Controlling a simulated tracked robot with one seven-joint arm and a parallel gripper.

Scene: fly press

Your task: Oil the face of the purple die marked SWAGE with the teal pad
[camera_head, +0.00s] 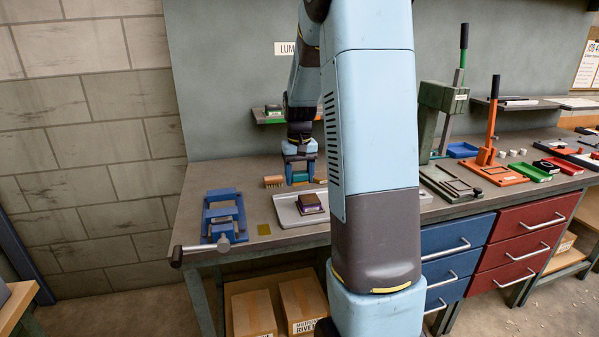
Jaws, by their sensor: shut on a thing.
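A purple block (309,207) with a dark top, which looks like the purple die, sits on a pale grey tray (288,217) at the front of the bench. No SWAGE marking can be read at this size. My gripper (300,165) is above the bench, a little behind the purple block and apart from it. It is shut on a teal pad (301,178), which shows just under the fingers. Whether the pad touches anything below it cannot be told. My arm hides the right part of the tray.
A brush-like tan block (273,181) lies left of the pad. A blue vise (223,213) with a bar handle stands at the bench's left, near a small yellow plate (264,229). A green lever press (440,110) and an orange lever tool (490,155) stand at right.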

